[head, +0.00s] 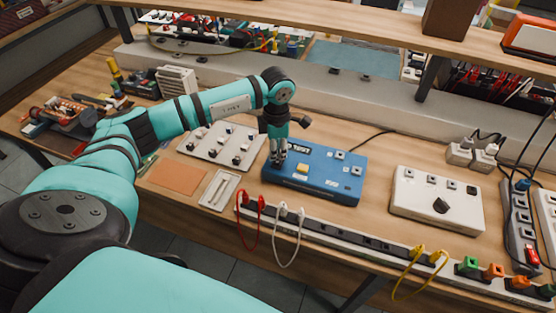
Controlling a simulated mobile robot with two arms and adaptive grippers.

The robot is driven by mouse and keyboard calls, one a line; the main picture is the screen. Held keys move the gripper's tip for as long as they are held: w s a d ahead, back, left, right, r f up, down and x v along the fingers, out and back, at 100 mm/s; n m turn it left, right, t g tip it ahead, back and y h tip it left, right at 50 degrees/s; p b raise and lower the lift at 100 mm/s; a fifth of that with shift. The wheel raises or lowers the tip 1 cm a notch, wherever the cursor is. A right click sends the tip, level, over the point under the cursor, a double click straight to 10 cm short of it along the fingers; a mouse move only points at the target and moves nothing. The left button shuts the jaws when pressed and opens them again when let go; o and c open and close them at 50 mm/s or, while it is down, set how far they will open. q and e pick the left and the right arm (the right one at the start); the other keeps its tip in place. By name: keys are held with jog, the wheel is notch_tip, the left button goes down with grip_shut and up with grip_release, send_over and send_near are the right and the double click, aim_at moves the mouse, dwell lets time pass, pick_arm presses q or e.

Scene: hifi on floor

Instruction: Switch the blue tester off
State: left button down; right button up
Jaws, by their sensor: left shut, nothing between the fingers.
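The blue tester (325,174) is a flat blue box on the wooden bench, in the middle of the head view. Small switches and a yellow part sit on its top, and a dark cable runs off its back right. My left gripper (279,162) points down at the left end of the tester's top, shut and empty. It hides that part of the tester's top, and I cannot tell whether its tips touch a switch. The position of the switches is too small to read. My right gripper is not in view.
A white box with a black knob (437,198) stands to the right. A white panel of switches (219,145) lies to the left, near a small white tray (219,189). A power strip (370,243) with red, white and yellow leads runs along the front edge.

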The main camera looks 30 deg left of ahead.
aim_at(277, 162)
pick_arm(q)
jog(key=shift+f+b, duration=1.05)
jog(key=shift+f, duration=0.25)
dwell(0.9)
jog(key=shift+r, duration=0.2)
jog(key=shift+r+p, duration=2.15)
jog(key=shift+r, duration=1.25)
